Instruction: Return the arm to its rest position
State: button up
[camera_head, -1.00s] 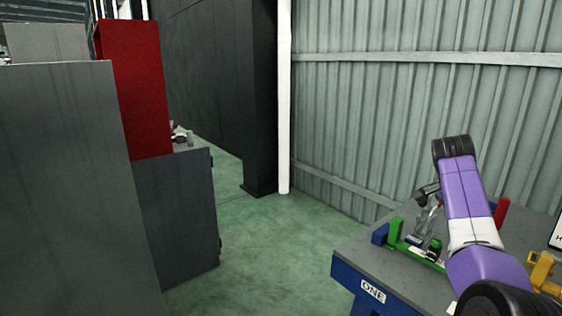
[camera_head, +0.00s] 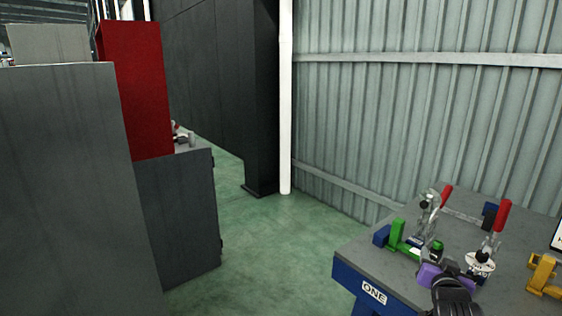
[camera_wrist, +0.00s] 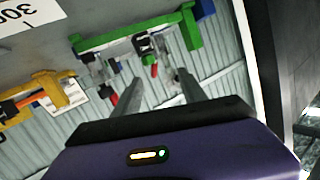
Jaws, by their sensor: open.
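My arm (camera_head: 452,285) shows as purple and black links low at the right of the head view, in front of the table's near part. My gripper (camera_wrist: 160,80) is seen in the wrist view with its two grey fingers apart. I see nothing held between them. The wrist view appears upside down, with the tabletop at the top and the ribbed wall below. The fingers overlap the green fixture's clamp area in that view, but I cannot tell the distance. The fingertips cannot be made out in the head view.
The table (camera_head: 355,262) marked ONE carries a green fixture (camera_head: 397,236), red-handled clamps (camera_head: 502,216) and a yellow fixture (camera_head: 542,270). A ribbed wall (camera_head: 420,110) stands behind it. Grey cabinets (camera_head: 70,190) and a red panel (camera_head: 137,90) stand left. Green floor (camera_head: 262,240) between is clear.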

jog(key=s+a+f+n+t+y, duration=0.25)
jog(key=s+a, duration=0.35)
jog(key=s, duration=0.5)
jog(key=s+a+f+n+t+y, duration=0.1)
jog(key=s+a+f+n+t, duration=0.15)
jog(key=s+a, duration=0.65)
jog(key=s+a+r+g+y, duration=0.1)
jog(key=s+a+g, duration=0.1)
jog(key=s, duration=1.5)
jog(key=s+a+r+n+g+y+p, duration=0.1)
jog(key=s+a+g+y, duration=0.1)
jog(key=s, duration=1.6)
jog(key=shift+s+a+n, duration=0.2)
jog(key=shift+a+n, duration=0.1)
jog(key=shift+a, duration=0.4)
